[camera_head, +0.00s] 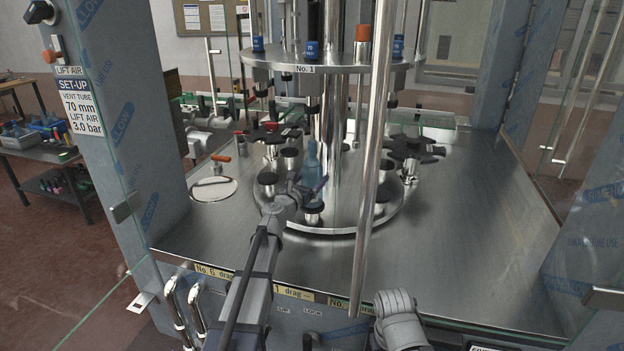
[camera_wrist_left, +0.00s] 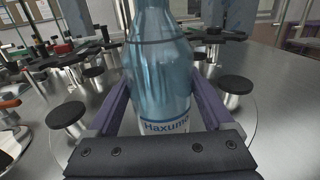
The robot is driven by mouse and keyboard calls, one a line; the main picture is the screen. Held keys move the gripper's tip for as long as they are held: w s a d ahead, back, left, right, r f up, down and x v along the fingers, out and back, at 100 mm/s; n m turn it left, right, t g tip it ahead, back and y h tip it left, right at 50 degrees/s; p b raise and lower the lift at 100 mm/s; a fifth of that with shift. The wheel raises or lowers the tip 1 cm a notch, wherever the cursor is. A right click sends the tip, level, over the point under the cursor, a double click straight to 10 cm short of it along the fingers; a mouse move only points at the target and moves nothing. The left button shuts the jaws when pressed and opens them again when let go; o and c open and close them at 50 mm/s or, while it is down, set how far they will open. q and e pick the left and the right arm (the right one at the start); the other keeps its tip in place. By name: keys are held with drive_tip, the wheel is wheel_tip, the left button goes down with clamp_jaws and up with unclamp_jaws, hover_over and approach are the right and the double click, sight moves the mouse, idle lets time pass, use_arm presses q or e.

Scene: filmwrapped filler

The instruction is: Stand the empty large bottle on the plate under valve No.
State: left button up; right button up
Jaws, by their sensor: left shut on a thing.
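My left gripper (camera_head: 308,184) is shut on a clear bluish large bottle (camera_head: 312,160), held upright. In the left wrist view the bottle (camera_wrist_left: 160,70) stands between the two fingers, with a "Haxumo" label low on it; its base is hidden. The upper ring (camera_head: 350,62) carries a "No. 1" label (camera_head: 304,69), with a valve (camera_head: 312,106) below it and above the bottle. A black-topped plate (camera_head: 313,207) shows just below the gripper. I cannot tell whether the bottle touches a plate. My right gripper is not in view.
Other black-topped plates (camera_head: 268,178) stand around the carousel. Black star-shaped holders (camera_head: 416,149) sit at its sides. A bright vertical post (camera_head: 372,150) stands right of the bottle. A glass panel and a frame column (camera_head: 125,110) are at left. The steel deck (camera_head: 475,220) at right is clear.

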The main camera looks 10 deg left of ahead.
use_arm(q)
drive_tip(key=o, duration=1.1)
drive_tip(key=shift+f, duration=0.1)
drive_tip(key=shift+o, duration=0.2)
